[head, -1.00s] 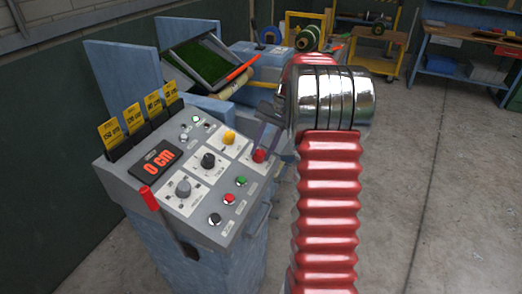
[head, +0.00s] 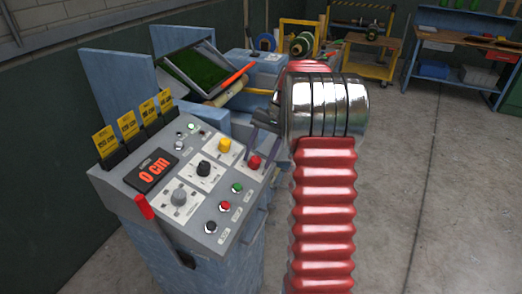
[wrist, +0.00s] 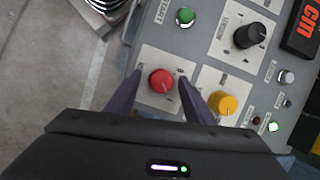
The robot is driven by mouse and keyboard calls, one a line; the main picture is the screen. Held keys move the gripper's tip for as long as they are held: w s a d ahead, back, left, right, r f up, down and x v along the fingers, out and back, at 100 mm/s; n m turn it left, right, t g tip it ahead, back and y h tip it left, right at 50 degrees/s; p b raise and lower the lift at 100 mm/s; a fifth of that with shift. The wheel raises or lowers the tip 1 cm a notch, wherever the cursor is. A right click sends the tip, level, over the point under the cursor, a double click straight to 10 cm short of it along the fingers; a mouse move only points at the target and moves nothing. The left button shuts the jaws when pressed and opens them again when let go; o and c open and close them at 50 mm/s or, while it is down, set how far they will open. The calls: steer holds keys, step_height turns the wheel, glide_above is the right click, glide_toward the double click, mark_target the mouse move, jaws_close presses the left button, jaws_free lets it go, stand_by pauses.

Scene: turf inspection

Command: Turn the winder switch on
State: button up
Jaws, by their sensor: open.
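The grey control panel (head: 150,190) carries several knobs and buttons. A red knob (head: 254,162) sits on a white plate near its right edge; it also shows in the wrist view (wrist: 161,81). Its label is too small to read, so I cannot tell if it is the winder switch. A yellow knob (wrist: 223,103) and a black knob (wrist: 249,35) are close by. My gripper (wrist: 160,78) is open, its two dark fingers on either side of the red knob in the wrist view. I cannot tell whether they touch it. In the head view my arm hides part of the gripper.
A green button (wrist: 186,16) is near the red knob. A red-handled lever (head: 144,207) stands at the panel's front left. Yellow cards (head: 128,125) stand along its back. A turf tray (head: 200,66) is behind. Open floor (head: 400,190) lies to the right.

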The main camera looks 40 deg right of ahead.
steer(key=v, duration=1.3)
steer(key=shift+r, duration=0.25)
steer(key=shift+d, duration=0.15)
step_height(320, 180, down, 6)
steer(key=s+h, duration=0.2)
steer(key=s+a+r+n+t+h, duration=0.1)
steer(key=s+a+n, duration=0.2)
steer(key=s+a, duration=0.3)
steer(key=s+a+n+t+h, duration=0.1)
steer(key=s+a, duration=0.6)
steer(key=a, duration=0.9)
steer(key=s+a+r+n+t+h, duration=0.1)
steer(key=s+a+n+t, duration=0.2)
steer(key=s+a, duration=0.3)
steer(key=a+n, duration=0.1)
steer(key=a, duration=0.3)
steer(key=shift+s+a+r+n, duration=0.35)
steer(key=shift+s+a+n, duration=0.05)
